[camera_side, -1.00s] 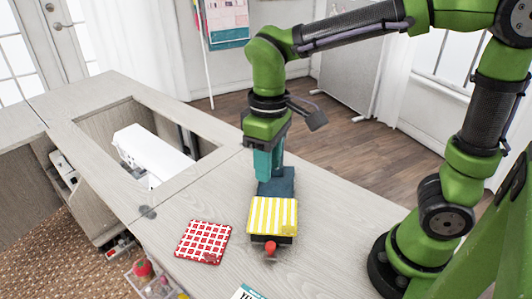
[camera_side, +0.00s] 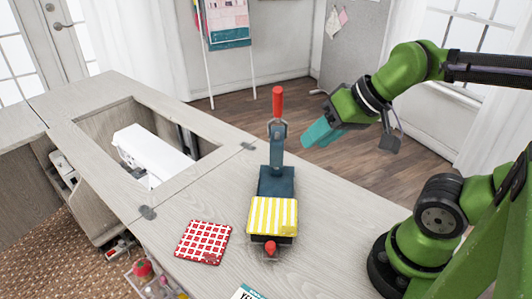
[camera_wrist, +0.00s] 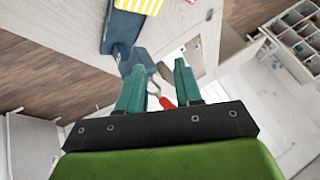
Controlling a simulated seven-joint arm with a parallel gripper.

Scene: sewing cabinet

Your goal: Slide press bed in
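The press stands on the pale wood cabinet top, with a dark blue base (camera_side: 277,181) and an upright lever with a red handle (camera_side: 278,102). Its bed is at the front, topped with yellow-and-white striped cloth (camera_side: 272,214); a red knob (camera_side: 270,248) sticks out at its near end. The striped cloth also shows at the top of the wrist view (camera_wrist: 140,5). My gripper (camera_side: 318,133) is raised to the right of the lever, apart from the press. In the wrist view my gripper (camera_wrist: 159,68) has its teal fingers apart with nothing between them; the red handle (camera_wrist: 167,102) shows beyond them.
A red-and-white checked cloth square (camera_side: 203,241) lies left of the bed. A white sewing machine (camera_side: 152,153) sits in the cabinet opening further left. A printed booklet (camera_side: 247,293) is at the near edge. The top right of the press is clear.

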